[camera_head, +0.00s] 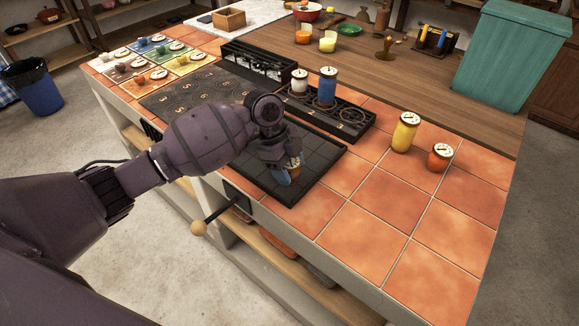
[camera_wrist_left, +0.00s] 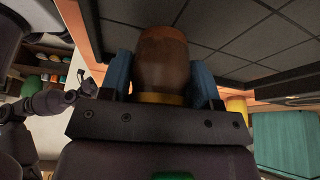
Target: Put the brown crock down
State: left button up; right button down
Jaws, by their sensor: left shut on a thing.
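The brown crock (camera_wrist_left: 163,62) is between the blue fingers of my left gripper (camera_wrist_left: 165,80) in the left wrist view. It is brown with a yellow band near the gripper. In the head view, my left gripper (camera_head: 287,172) is over the black gridded tray (camera_head: 318,184), shut on the crock (camera_head: 295,162), which is mostly hidden. I cannot tell whether the crock touches the tray. A dark arm end at the left of the wrist view may be my right gripper (camera_wrist_left: 84,84); its jaws are too small to read.
A yellow canister (camera_head: 404,133) and an orange one (camera_head: 439,158) stand right of the tray. A black rack (camera_head: 352,124) with a blue and a white canister stands behind it. The front right tiles (camera_head: 400,225) are clear. A teal bin (camera_head: 512,55) stands at the back right.

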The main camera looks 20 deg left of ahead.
pick_arm(q)
jog(key=o, duration=1.1)
jog(key=shift+c, duration=0.2)
jog(key=shift+r, duration=0.3)
jog(key=p+v, duration=0.1)
jog(key=v, duration=0.4)
jog(key=shift+w+a+r, duration=0.1)
jog(key=shift+a+r, duration=0.05)
jog(key=shift+r, duration=0.2)
jog(key=v, duration=0.5)
jog(key=shift+a+r+p, duration=0.15)
jog(key=shift+r+p, duration=0.2)
jog(key=shift+p, duration=0.05)
pick_arm(e)
jog(key=shift+s+d+r, duration=0.15)
jog(key=shift+s+r, duration=0.1)
jog(key=shift+r, duration=0.25)
jog(key=shift+w+r, duration=0.2)
jog(key=shift+w, duration=0.05)
